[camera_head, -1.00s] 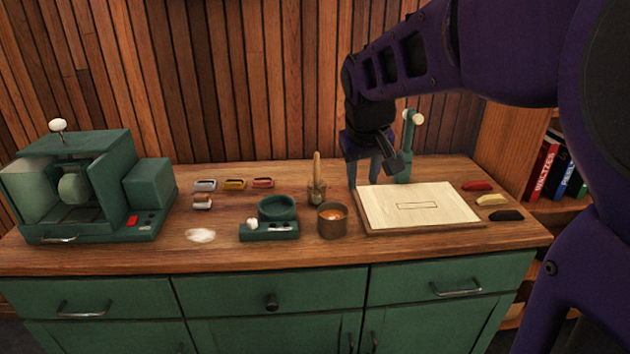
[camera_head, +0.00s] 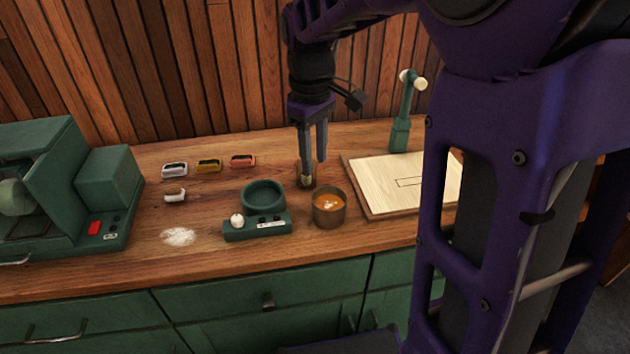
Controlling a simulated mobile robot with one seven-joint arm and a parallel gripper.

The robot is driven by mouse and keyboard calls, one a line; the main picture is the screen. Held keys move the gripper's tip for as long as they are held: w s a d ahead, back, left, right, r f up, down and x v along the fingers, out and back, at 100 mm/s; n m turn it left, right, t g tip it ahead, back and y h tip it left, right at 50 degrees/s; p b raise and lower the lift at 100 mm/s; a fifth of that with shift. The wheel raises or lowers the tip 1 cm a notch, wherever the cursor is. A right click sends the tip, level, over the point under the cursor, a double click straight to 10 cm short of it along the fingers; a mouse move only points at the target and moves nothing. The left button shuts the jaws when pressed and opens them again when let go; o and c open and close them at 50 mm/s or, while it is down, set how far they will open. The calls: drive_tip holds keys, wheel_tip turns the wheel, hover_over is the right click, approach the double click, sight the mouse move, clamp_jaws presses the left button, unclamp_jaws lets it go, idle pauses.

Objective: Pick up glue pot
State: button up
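A round copper-brown pot (camera_head: 329,216) with amber liquid, which looks like the glue pot, stands upright on the wooden bench top. Just behind it and to its left is a small glass jar (camera_head: 306,182); its upright brush handle is now largely hidden by my gripper. My gripper (camera_head: 313,160) points down above the jar, behind the copper pot. Its two fingers are apart with a narrow gap between them. I cannot tell whether the brush handle stands between or behind the fingers. The copper pot is clear of the fingers.
A green device with a round well (camera_head: 263,196) stands left of the pot. A wooden board (camera_head: 388,203) lies to the right, with a green post (camera_head: 402,125) behind it. White powder (camera_head: 179,236), small coloured trays (camera_head: 208,166) and a green machine (camera_head: 110,187) are further left.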

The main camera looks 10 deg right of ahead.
sight(318, 208)
drive_tip(key=f, duration=1)
drive_tip(key=d+f+b, duration=0.1)
drive_tip(key=f, duration=0.3)
drive_tip(key=shift+w+f, duration=0.15)
drive_tip(key=shift+f, duration=0.25)
clamp_jaws()
idle(0.7)
